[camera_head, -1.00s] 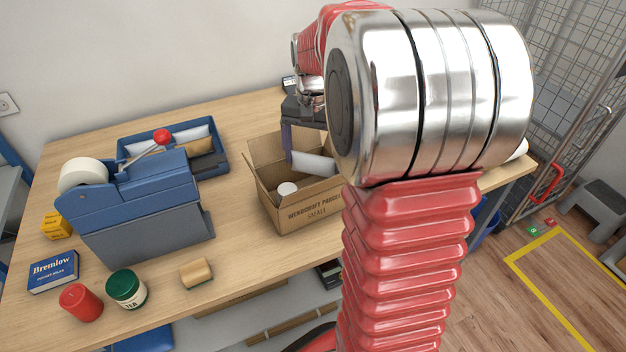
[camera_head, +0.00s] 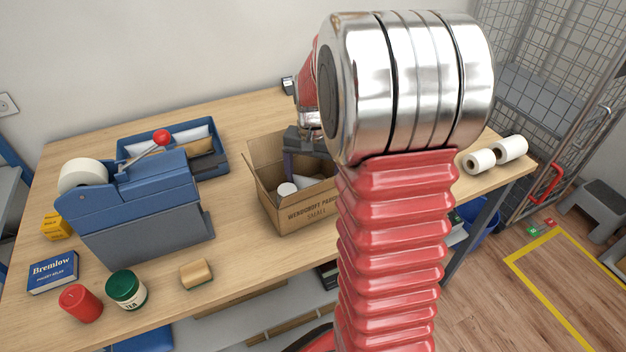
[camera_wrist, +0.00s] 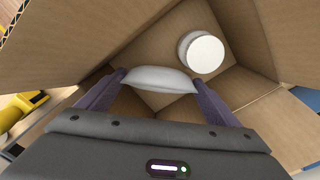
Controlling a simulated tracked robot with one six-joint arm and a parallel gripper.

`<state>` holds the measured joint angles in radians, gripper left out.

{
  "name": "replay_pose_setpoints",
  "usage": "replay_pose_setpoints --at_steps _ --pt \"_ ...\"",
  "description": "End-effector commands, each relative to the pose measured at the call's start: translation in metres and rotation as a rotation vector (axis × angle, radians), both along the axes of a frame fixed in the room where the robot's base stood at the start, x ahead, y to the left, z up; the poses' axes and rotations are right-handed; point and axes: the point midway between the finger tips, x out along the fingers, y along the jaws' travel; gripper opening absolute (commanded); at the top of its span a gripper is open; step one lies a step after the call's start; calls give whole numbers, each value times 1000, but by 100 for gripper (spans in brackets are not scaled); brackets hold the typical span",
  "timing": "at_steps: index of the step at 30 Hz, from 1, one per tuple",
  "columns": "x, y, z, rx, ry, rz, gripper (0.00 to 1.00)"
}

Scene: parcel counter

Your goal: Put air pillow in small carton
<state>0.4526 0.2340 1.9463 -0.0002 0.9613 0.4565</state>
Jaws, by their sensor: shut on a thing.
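The small carton (camera_head: 293,216) stands open on the wooden counter, its flaps up. My gripper (camera_wrist: 160,84) points down into the carton and is shut on the white air pillow (camera_wrist: 158,79), with one purple finger at each end of it. In the head view the air pillow (camera_head: 308,182) shows only in part, inside the carton's opening beside the finger. A white round lidded thing (camera_wrist: 201,52) stands on the carton floor, apart from the pillow. How far the pillow is above the floor I cannot tell.
A blue tape dispenser (camera_head: 135,205) and a blue tray (camera_head: 217,152) stand left of the carton. A tea jar (camera_head: 126,290), a red candle-like cylinder (camera_head: 80,303) and a sponge (camera_head: 195,273) are in front. White rolls (camera_head: 479,160) lie at the right end.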

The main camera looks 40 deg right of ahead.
Motion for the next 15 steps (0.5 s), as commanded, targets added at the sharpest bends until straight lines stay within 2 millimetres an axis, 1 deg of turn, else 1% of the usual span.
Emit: replay_pose_setpoints --at_steps 11,12,15 --pt "0 0 -3 0 0 0 66" --pt "0 0 -3 0 0 0 87" --pt "0 0 -3 0 0 0 94"
